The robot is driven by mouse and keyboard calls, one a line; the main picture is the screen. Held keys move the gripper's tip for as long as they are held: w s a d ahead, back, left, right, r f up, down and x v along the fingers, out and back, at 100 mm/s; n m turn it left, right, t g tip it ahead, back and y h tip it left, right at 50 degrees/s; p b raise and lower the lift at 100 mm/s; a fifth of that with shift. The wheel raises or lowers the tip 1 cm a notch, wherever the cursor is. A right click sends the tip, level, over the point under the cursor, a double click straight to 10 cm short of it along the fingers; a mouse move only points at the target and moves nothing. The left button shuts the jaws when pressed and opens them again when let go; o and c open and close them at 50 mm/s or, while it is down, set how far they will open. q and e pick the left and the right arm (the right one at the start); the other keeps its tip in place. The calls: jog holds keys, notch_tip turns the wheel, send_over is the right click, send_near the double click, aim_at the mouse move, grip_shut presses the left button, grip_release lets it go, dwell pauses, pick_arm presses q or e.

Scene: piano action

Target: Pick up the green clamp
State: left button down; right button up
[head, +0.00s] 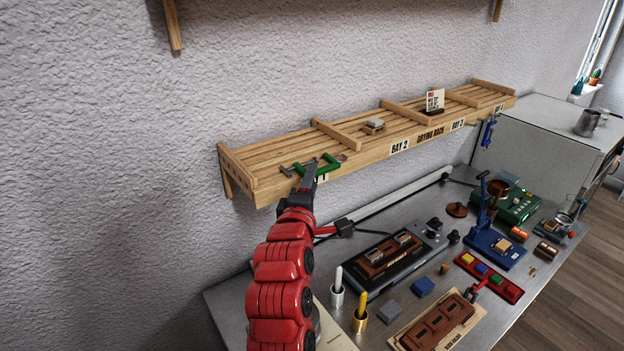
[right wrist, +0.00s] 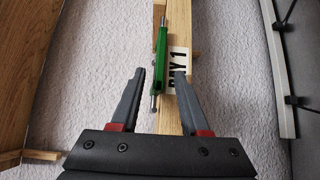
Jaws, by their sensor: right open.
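The green clamp (head: 318,167) sits at the front edge of the wooden drying rack, at its left end by the BAY 1 label. It has a green frame with a grey metal screw sticking out to the left. My right gripper (head: 309,176) is open at the clamp and partly covers it and the label in the head view. In the right wrist view the clamp (right wrist: 161,62) shows as a narrow green bar, its lower end between the two open fingertips (right wrist: 159,82). I cannot tell whether the fingers touch it. My left gripper is not in view.
The drying rack (head: 365,140) has divided bays with a small block and a card on it. A blue clamp (head: 488,131) hangs at its right end. Below is a metal bench (head: 235,305) crowded with tools, cups and blocks. The wall stands close behind the rack.

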grip_shut()
dwell(0.4)
dwell(0.4)
notch_tip(320, 180, up, 3)
jog(key=shift+f+p, duration=0.2)
jog(key=shift+p, duration=0.7)
jog(key=s+a+r+p, duration=0.1)
jog(key=s+r+p, duration=0.1)
jog(key=s, duration=0.5)
jog(key=s+a+r+p, duration=0.1)
jog(key=s+r+p, duration=0.2)
jog(key=s, duration=0.3)
jog(key=shift+s+a, duration=0.35)
jog(key=shift+s, duration=0.05)
